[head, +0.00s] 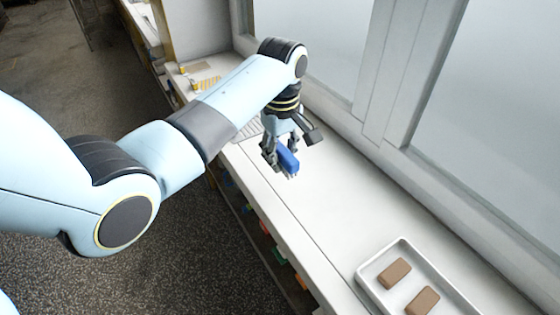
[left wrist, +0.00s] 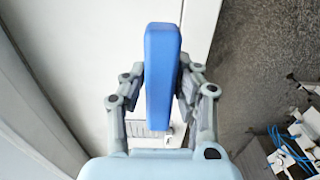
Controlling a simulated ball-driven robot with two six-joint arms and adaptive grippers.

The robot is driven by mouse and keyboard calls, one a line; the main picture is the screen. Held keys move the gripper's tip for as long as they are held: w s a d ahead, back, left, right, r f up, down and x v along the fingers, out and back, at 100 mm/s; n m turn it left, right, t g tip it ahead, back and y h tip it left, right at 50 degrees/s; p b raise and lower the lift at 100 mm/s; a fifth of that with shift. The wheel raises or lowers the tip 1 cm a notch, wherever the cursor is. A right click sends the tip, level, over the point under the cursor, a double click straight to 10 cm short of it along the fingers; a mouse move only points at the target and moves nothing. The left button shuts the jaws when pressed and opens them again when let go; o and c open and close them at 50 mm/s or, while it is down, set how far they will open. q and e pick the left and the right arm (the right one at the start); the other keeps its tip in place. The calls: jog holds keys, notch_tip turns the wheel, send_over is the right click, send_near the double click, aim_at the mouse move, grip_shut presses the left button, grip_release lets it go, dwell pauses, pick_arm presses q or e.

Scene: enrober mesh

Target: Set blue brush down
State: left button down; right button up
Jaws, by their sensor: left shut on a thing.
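The blue brush (head: 288,160) is held in my left gripper (head: 282,160) over the white counter, near its front edge. In the left wrist view the brush (left wrist: 161,75) shows as a long blue block between the two fingers of my left gripper (left wrist: 160,90), which are shut on it from both sides. Whether the brush touches the counter (head: 345,200) is hard to tell. Its bristles are not clearly visible. My right gripper is not in view.
A white tray (head: 362,276) with two brown blocks (head: 395,272) stands at the lower right. A grey mesh or grate (head: 249,131) lies behind my left arm. The counter between brush and tray is clear. Windows line the back; coloured items sit below the front edge.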

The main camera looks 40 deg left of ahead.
aim_at(279, 151)
pick_arm(q)
jog(key=shift+w+a+f, duration=1)
jog(key=shift+w+a, duration=0.1)
jog(key=shift+w, duration=0.1)
notch_tip(279, 151, down, 3)
jog(key=shift+f, duration=0.5)
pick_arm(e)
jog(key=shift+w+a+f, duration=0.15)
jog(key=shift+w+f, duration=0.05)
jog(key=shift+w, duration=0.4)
pick_arm(q)
jog(key=shift+f, duration=0.1)
jog(key=c, duration=1)
grip_release()
jog(key=shift+r, duration=0.4)
notch_tip(279, 151, up, 12)
jog(key=shift+f, duration=0.25)
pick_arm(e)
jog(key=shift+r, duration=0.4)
